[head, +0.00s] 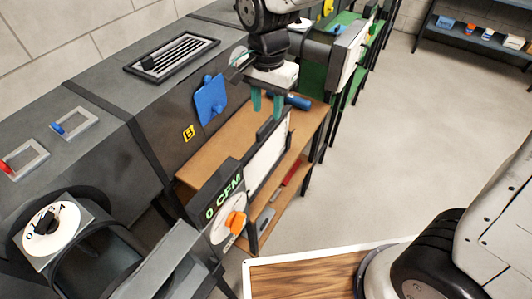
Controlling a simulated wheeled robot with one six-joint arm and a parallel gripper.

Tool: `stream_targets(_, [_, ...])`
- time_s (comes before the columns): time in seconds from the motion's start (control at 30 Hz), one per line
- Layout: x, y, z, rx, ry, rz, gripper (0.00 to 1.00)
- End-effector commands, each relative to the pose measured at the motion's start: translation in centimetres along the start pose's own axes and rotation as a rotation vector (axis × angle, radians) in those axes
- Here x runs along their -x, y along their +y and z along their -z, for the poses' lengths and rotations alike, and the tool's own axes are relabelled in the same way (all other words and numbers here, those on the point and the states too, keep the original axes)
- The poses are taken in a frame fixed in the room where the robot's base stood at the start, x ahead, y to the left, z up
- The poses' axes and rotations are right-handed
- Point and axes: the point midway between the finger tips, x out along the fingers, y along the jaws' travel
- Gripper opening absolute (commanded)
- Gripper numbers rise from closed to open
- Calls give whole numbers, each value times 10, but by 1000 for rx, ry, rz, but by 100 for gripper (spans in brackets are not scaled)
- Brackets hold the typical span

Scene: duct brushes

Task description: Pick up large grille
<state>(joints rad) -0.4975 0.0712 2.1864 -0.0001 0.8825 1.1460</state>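A dark rectangular grille (172,56) with pale slats lies in the top face of the grey duct at upper left. It is the only slatted piece I can make out, and it looks like the large grille. My gripper (267,104) points down to the right of the duct, over the wooden shelf unit. Its two teal fingers are spread apart with nothing visible between them. The gripper is well to the right of the grille and not touching it.
A wooden shelf unit (236,134) holds a blue cylinder (298,102). A dark panel with a "0 CFM" display (224,199) and an orange knob (236,222) stands in front. A blue plate (210,99) is on the duct side. Open floor (390,150) lies right.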

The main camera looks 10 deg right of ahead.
Motion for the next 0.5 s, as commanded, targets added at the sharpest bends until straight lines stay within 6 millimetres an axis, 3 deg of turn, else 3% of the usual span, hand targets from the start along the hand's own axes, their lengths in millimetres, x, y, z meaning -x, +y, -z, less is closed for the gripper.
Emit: stream_targets(0.5, [-63, -2, -2, -15, -2, -5, 36])
